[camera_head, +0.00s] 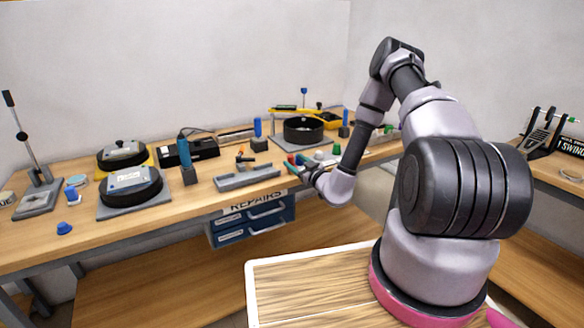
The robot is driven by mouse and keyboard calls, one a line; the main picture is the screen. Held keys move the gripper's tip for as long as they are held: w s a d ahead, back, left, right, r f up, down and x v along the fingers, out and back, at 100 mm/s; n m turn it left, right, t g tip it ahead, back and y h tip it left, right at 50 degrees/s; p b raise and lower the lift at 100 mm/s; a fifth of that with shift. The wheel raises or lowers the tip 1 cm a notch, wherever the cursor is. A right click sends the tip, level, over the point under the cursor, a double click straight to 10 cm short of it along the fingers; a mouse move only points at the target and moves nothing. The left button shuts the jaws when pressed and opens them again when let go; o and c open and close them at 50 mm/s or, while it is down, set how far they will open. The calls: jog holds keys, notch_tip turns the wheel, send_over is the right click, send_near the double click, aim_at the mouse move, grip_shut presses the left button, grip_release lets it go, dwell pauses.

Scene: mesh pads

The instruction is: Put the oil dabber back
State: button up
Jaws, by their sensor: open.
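My gripper (303,167) is at the front edge of the workbench, near the right end of a grey tray (233,184). It is open, and its fingers are small and partly hidden by my own wrist. Several small coloured pieces, with red, green and white parts (320,155), stand or lie close beyond it. I cannot tell for sure which of these small things is the oil dabber, or whether my gripper touches any of them.
A black round pan (303,129) sits on a grey pad behind the coloured pieces. Blue-handled tools (257,128) stand in dark blocks. Two black round devices (131,186) are at the left. A blue drawer unit (252,218) hangs under the bench edge.

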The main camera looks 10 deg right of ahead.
jog(key=x, duration=0.4)
jog(key=shift+w+d, duration=0.15)
grip_shut()
jog(key=shift+r, duration=0.3)
notch_tip(320, 180, up, 9)
jog(key=shift+d+f, duration=0.1)
jog(key=shift+f, duration=0.1)
jog(key=s+d+r+m+t+h, duration=0.15)
jog(key=s+d+m+h, duration=0.25)
jog(key=s+d+h, duration=0.45)
jog(key=n+g+y, duration=0.2)
jog(key=n+y, duration=0.2)
jog(key=y, duration=0.5)
send_over(292, 157)
jog(key=w, duration=0.1)
jog(key=shift+a+f+t+h, duration=0.25)
jog(key=shift+f, duration=0.15)
